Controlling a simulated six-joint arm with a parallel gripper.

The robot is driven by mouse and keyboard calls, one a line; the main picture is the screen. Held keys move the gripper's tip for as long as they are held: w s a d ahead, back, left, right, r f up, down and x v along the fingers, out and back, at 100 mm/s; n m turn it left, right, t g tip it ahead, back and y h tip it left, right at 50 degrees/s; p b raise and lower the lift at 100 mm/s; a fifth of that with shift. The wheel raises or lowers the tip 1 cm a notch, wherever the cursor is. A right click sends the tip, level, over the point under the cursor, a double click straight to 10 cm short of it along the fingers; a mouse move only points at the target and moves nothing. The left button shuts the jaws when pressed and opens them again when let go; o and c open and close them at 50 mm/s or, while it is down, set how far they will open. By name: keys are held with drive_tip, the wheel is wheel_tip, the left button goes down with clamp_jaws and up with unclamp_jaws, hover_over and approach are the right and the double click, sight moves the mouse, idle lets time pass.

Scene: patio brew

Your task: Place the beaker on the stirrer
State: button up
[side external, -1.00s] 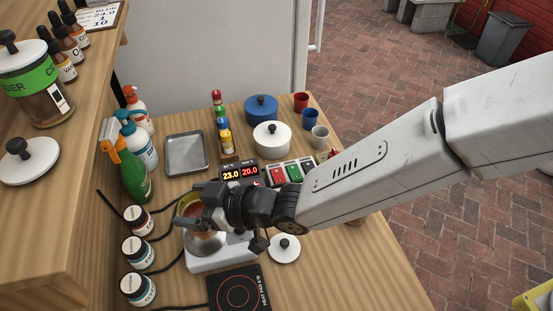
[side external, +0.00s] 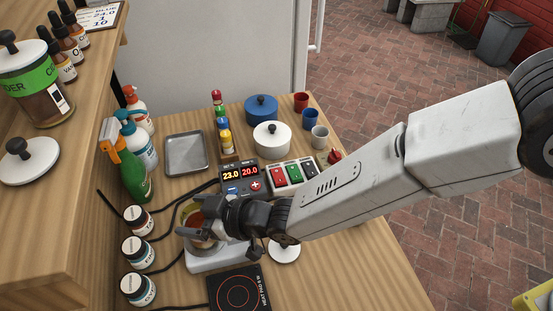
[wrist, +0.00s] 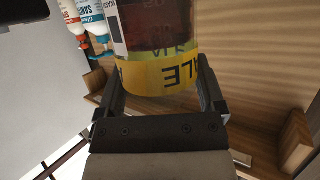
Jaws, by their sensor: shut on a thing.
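My gripper (side external: 208,222) is shut on the beaker (side external: 200,231), which holds amber-brown liquid. In the wrist view the beaker (wrist: 158,75), with a yellow band and dark lettering, sits between the two fingers of my gripper (wrist: 160,92). The stirrer (side external: 220,256) is a white base at the front left of the table. The beaker is low over the stirrer's top and covers most of its round plate. I cannot tell whether the beaker's bottom touches the plate.
A black heating pad (side external: 238,290) lies in front of the stirrer, a white lid (side external: 284,250) to its right. Small jars (side external: 138,252) line its left side. Behind stand a display box (side external: 241,178), a switch box (side external: 291,174) and a grey tray (side external: 186,154).

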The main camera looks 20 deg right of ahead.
drive_tip(key=o, duration=1.2)
drive_tip(key=shift+f, duration=0.1)
drive_tip(key=shift+d+r, duration=0.1)
drive_tip(key=shift+r, duration=0.1)
drive_tip(key=shift+s+d+r, duration=0.15)
drive_tip(key=shift+s+d, duration=0.15)
drive_tip(key=shift+d, duration=0.1)
drive_tip(key=shift+v, duration=5.4)
